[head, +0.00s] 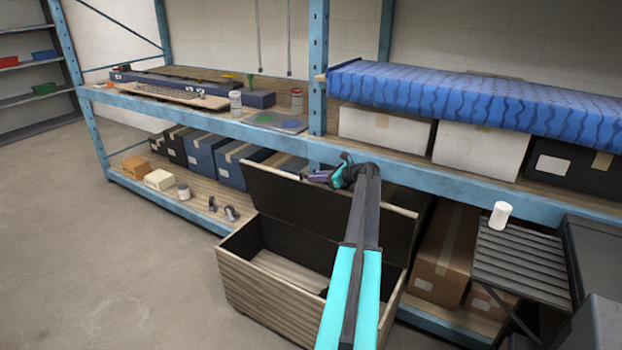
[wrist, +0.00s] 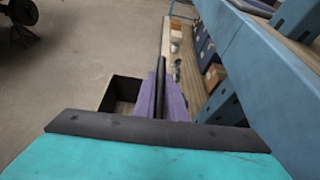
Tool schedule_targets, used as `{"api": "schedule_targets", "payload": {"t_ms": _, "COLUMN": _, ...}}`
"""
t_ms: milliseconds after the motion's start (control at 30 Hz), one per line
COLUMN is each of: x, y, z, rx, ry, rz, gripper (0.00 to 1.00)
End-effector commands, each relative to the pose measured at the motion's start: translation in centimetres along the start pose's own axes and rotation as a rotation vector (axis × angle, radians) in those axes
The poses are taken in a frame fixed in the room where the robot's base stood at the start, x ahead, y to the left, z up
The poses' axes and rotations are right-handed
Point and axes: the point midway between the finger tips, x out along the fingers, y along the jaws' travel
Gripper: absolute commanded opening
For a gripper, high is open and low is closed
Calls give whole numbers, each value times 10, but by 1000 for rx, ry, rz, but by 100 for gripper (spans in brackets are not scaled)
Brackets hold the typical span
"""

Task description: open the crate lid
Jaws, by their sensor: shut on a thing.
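The wooden crate (head: 262,298) stands on the floor in front of the shelving, its dark interior open to view. Its lid (head: 285,203) is raised and stands about upright at the back of the crate, dark inner face toward me. My gripper (head: 319,177) is at the lid's top edge, near its middle, with purple fingers. In the wrist view, the fingers (wrist: 161,95) are shut on the thin dark lid edge (wrist: 161,72), and part of the crate's opening (wrist: 122,92) shows to the left. My arm hides part of the lid and crate in the head view.
Blue-framed shelving (head: 160,110) holding boxes runs right behind the crate. A slatted stand (head: 520,262) with a white cylinder (head: 500,214) on it is at the right. Open concrete floor (head: 110,270) lies to the left.

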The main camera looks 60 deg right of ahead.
Motion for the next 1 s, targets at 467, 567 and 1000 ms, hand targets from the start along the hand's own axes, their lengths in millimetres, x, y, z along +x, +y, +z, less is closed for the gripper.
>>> {"api": "schedule_targets", "payload": {"t_ms": 467, "x": 6, "y": 5, "z": -1, "rx": -3, "ry": 7, "rz": 6, "gripper": 30}}
{"api": "schedule_targets", "payload": {"t_ms": 567, "x": 7, "y": 6, "z": 0, "rx": -3, "ry": 6, "rz": 7, "gripper": 30}}
{"api": "schedule_targets", "payload": {"t_ms": 1000, "x": -12, "y": 5, "z": 0, "rx": -3, "ry": 4, "rz": 5, "gripper": 30}}
